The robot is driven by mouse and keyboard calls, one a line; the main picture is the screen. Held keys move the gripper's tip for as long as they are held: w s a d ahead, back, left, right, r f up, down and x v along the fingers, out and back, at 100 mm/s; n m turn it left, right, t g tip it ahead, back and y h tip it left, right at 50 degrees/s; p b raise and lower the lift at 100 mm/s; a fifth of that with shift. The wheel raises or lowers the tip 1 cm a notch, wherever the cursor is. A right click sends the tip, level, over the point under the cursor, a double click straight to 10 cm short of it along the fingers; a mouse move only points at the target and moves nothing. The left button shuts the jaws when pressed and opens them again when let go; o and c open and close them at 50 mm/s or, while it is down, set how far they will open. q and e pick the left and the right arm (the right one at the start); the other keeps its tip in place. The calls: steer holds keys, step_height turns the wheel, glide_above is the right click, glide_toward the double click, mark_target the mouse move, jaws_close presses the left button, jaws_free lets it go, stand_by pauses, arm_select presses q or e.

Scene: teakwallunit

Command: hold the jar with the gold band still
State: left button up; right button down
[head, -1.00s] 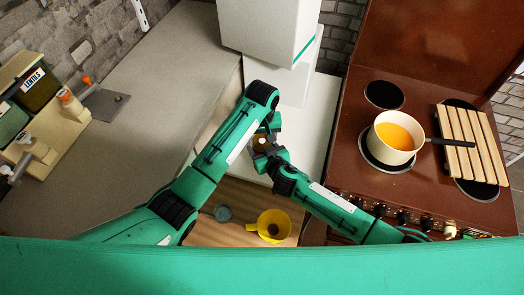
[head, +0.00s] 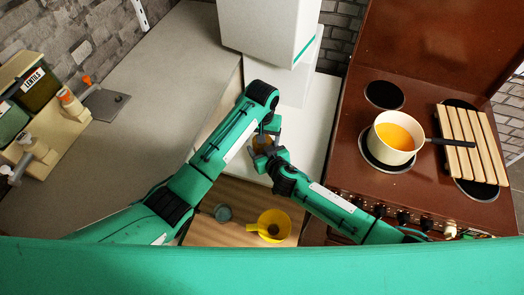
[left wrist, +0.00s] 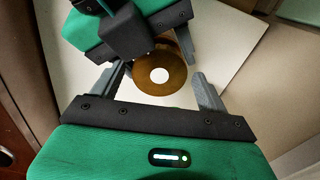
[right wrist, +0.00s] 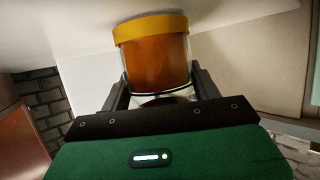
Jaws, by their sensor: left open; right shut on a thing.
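The jar with the gold band (right wrist: 155,62) fills the upper middle of the right wrist view, with orange-brown contents behind clear glass and the gold band at its picture top. My right gripper (right wrist: 155,95) is shut on it. In the head view the jar (head: 261,142) is small and partly hidden between the two grippers. In the left wrist view a brown round face of it with a white disc (left wrist: 160,76) shows, partly covered by my right gripper. My left gripper (left wrist: 160,88) is open, its fingers apart on either side of the jar; contact cannot be told.
A white surface (head: 312,125) lies under the grippers. A yellow funnel-like vessel (head: 270,226) and a small grey-green round thing (head: 223,213) are on the wooden surface nearer me. A pan of orange liquid (head: 396,138) and a slatted rack (head: 470,145) stand on the brown stove at right.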

arm_select(q)
steer(key=shift+r, duration=2.25)
steer(key=o, duration=0.5)
step_height(320, 180, up, 12)
steer(key=shift+f, duration=0.1)
